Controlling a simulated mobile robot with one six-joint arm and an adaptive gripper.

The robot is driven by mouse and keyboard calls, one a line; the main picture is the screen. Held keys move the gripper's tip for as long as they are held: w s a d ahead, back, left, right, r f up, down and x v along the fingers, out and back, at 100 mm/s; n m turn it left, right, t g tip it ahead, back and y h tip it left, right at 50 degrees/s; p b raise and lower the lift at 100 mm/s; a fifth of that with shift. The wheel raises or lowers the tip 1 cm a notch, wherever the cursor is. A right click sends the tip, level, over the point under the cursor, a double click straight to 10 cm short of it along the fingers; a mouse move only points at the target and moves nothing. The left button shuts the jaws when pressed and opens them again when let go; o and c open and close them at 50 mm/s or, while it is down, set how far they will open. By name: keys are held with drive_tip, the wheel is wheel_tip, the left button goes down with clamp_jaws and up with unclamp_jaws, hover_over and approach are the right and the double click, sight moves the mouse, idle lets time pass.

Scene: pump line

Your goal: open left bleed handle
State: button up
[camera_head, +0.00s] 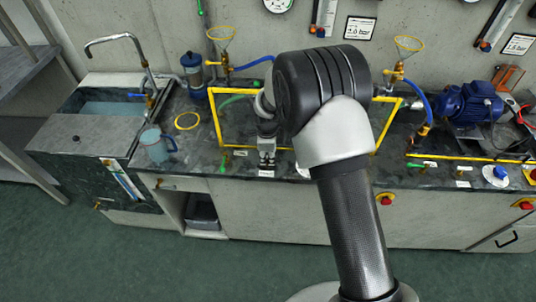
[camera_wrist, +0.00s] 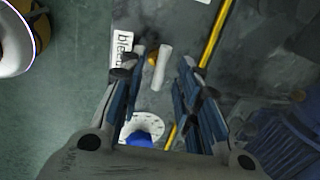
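The bleed handle (camera_wrist: 162,66) is a pale whitish lever with a small brass part at its side, seen in the wrist view next to a white label (camera_wrist: 122,50) reading "bleed". My gripper (camera_wrist: 157,68) is open, with one finger on each side of the handle. A gap shows between the handle and each finger, so nothing is gripped. In the head view my gripper (camera_head: 267,163) points down at the bench front, above a white label (camera_head: 265,173). The handle is hidden there behind the gripper.
A green handle (camera_head: 224,160) lies left of my gripper. My arm hides the bench middle.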

drive_tip(key=shift+c, duration=0.3)
clamp_jaws()
drive_tip(key=shift+n, duration=0.4)
drive_tip(key=n+y+p, duration=0.1)
drive_tip(key=n, duration=0.4)
drive_tip(key=shift+w+d+n, duration=0.1)
drive_tip(key=shift+d+n, duration=0.05)
drive_tip(key=shift+n, duration=0.15)
drive_tip(key=n, duration=0.3)
drive_tip(key=n+g+y, duration=0.1)
drive_tip(key=n, duration=0.2)
drive_tip(key=shift+w+f, duration=0.1)
drive_tip(key=shift+w, duration=0.1)
drive_tip(key=n+g, duration=0.1)
drive_tip(key=n, duration=0.4)
drive_tip(key=shift+w+n+b, duration=0.1)
drive_tip(key=shift+n+b, duration=0.2)
drive_tip(key=shift+b, duration=0.1)
